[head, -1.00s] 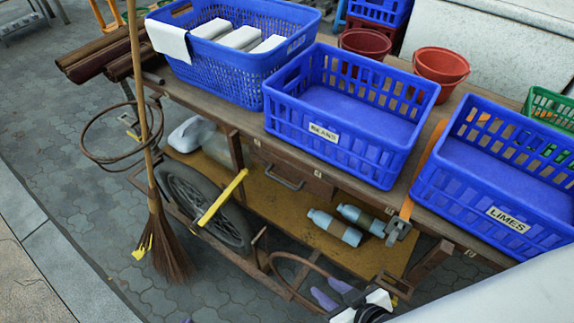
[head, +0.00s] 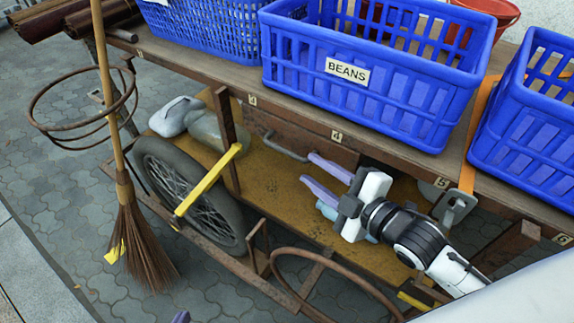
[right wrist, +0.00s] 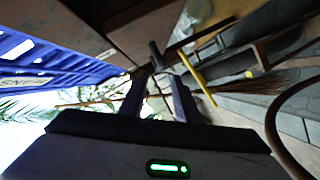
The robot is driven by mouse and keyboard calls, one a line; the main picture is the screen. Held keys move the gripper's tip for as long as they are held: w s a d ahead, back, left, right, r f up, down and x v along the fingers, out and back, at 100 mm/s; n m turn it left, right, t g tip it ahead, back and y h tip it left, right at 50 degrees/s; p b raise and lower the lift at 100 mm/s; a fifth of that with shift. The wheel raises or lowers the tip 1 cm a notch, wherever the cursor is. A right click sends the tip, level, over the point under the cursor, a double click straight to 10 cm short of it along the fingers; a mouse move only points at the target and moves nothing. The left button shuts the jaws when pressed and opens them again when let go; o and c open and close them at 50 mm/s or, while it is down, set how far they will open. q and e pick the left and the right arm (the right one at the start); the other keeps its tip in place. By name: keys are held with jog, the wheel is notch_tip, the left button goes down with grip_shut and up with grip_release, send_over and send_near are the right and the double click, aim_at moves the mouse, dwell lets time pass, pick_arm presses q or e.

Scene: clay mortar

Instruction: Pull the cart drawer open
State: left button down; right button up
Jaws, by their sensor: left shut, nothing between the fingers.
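The drawer (head: 325,150) is a brown wooden front under the cart's top, and it looks shut. Its grey bar handle (head: 285,148) sits at the drawer's left part in the head view. My right gripper (head: 307,168) has its two purple fingers apart and empty, pointing left, just right of the handle. It looks apart from the handle. In the right wrist view the fingers (right wrist: 162,76) point at a dark bar that may be the handle. Only a purple tip of my left gripper (head: 182,317) shows at the bottom edge.
A blue BEANS crate (head: 390,95) stands on the cart top above the drawer. A yellow bar (head: 208,180) slants by the wheel (head: 185,195). Jugs (head: 175,115) lie on the lower shelf (head: 265,195). A broom (head: 140,240) stands left.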

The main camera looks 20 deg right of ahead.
aim_at(294, 156)
jog(key=b+x, duration=0.2)
jog(key=x, duration=0.6)
jog(key=shift+w+a, duration=0.15)
jog(key=shift+w, duration=0.2)
jog(key=shift+w+a+f, duration=0.2)
jog(key=shift+w+a, duration=0.1)
jog(key=shift+w, duration=0.35)
pick_arm(q)
jog(key=shift+d+f, duration=0.15)
jog(key=shift+f, duration=0.3)
jog(key=shift+r, duration=0.1)
pick_arm(e)
jog(key=shift+c, duration=0.4)
pick_arm(q)
jog(key=shift+w, duration=0.1)
pick_arm(e)
grip_shut()
